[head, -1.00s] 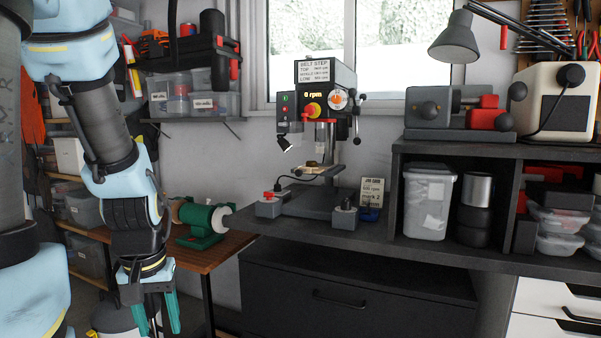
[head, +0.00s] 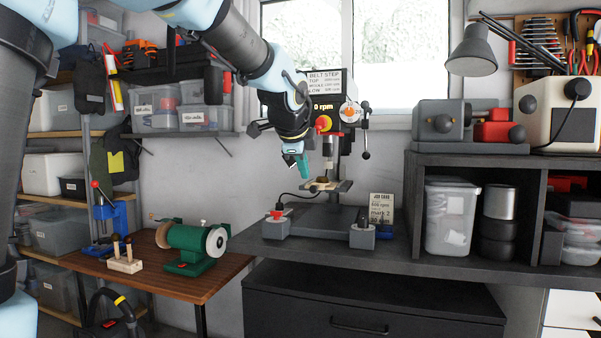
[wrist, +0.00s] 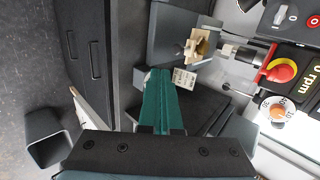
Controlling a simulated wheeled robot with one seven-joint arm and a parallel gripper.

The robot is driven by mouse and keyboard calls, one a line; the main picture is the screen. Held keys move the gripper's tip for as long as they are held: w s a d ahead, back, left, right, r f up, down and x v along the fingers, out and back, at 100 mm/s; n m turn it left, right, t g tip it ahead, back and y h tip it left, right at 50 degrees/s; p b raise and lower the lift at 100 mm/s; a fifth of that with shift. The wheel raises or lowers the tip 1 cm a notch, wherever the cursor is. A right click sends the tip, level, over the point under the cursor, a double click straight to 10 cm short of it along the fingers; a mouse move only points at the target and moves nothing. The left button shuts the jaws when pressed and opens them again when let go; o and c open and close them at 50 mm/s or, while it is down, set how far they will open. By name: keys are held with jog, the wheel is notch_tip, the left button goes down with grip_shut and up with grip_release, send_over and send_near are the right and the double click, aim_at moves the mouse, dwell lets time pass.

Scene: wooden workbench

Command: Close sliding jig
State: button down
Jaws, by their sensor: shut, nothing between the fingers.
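The drill press (head: 333,110) stands on the dark bench, its display showing 0 rpm. A small tan wooden piece, which looks like the jig (head: 322,185), sits on the press table under the chuck. It also shows in the wrist view as a tan block (wrist: 200,45); whether it is slid open or closed is too small to tell. My gripper (head: 304,170) hangs to the left of the chuck, above and beside the press table. In the wrist view its teal fingers (wrist: 159,80) are together and empty, apart from the tan block.
Two grey blocks, one red-topped (head: 276,224) and one with a dark knob (head: 362,234), flank the press base. A small sign card (head: 381,208) stands to the right. A green grinder (head: 190,245) is on the wooden bench at left. A shelf unit (head: 470,160) stands at right.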

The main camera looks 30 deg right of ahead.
aim_at(320, 178)
jog(key=w+d+r+p+x, duration=0.1)
jog(key=r+p+x, duration=0.1)
jog(key=x, duration=0.9)
jog(key=shift+w+p, duration=0.2)
jog(key=shift+p, duration=0.15)
jog(key=w+d+p, duration=0.2)
jog(key=w+d, duration=0.1)
jog(key=w+d+p, duration=0.2)
jog(key=w+d, duration=0.1)
jog(key=shift+w+d+r, duration=0.1)
jog(key=shift+w+d, duration=0.05)
jog(key=shift+w, duration=0.25)
jog(key=shift+w+d+r, duration=0.1)
jog(key=shift+w, duration=0.05)
jog(key=shift+r, duration=0.1)
